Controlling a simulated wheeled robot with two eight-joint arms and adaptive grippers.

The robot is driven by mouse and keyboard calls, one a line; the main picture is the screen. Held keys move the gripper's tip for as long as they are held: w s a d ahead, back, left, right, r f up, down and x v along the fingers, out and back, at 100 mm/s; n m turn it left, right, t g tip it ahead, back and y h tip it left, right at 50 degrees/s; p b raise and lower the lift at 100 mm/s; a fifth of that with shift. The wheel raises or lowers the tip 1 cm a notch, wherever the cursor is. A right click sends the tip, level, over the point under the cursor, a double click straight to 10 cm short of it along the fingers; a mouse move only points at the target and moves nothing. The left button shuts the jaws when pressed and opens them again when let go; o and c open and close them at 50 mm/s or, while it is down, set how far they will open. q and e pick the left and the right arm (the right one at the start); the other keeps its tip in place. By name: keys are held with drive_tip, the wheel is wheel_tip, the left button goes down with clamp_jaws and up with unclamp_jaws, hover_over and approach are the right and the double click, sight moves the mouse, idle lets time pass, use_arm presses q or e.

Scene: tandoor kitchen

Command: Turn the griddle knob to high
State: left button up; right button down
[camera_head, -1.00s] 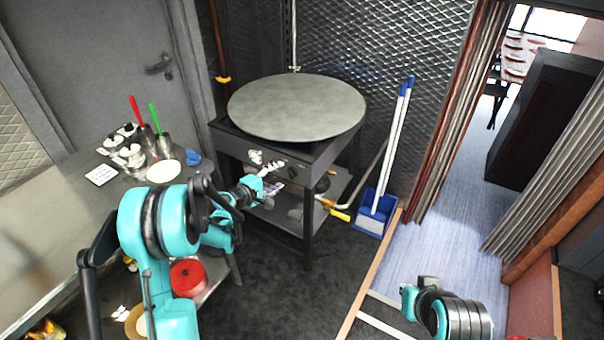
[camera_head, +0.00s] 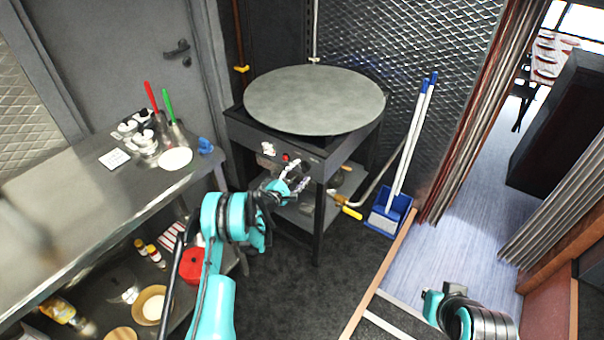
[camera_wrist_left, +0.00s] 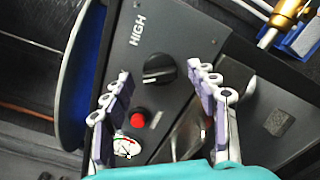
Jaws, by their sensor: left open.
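The griddle is a large round grey plate (camera_head: 315,98) on a black stand. In the left wrist view the black griddle knob (camera_wrist_left: 158,68) has a pale pointer line, not aimed at the white HIGH label (camera_wrist_left: 137,35) beside it. In the head view the gripper hides the knob. My right gripper (camera_head: 432,304) is low at right, its jaws unclear.
A steel counter (camera_head: 60,205) with utensils and a white plate (camera_head: 174,159) stands at left, with bowls on its lower shelf. The dark floor in front is clear.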

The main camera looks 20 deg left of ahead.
use_arm(q)
drive_tip(key=shift+x, duration=0.8)
drive_tip(key=c, duration=1.2)
drive_tip(key=shift+o, duration=0.2)
drive_tip(key=shift+m, duration=0.4)
drive_tip(key=m, duration=0.2)
drive_tip(key=shift+m, duration=0.4)
drive_tip(key=m, duration=0.3)
drive_tip(key=shift+f+m, duration=0.1)
drive_tip(key=shift+m, duration=0.3)
drive_tip(key=m, duration=0.6)
drive_tip(key=shift+f, duration=0.1)
drive_tip(key=shift+m, duration=0.4)
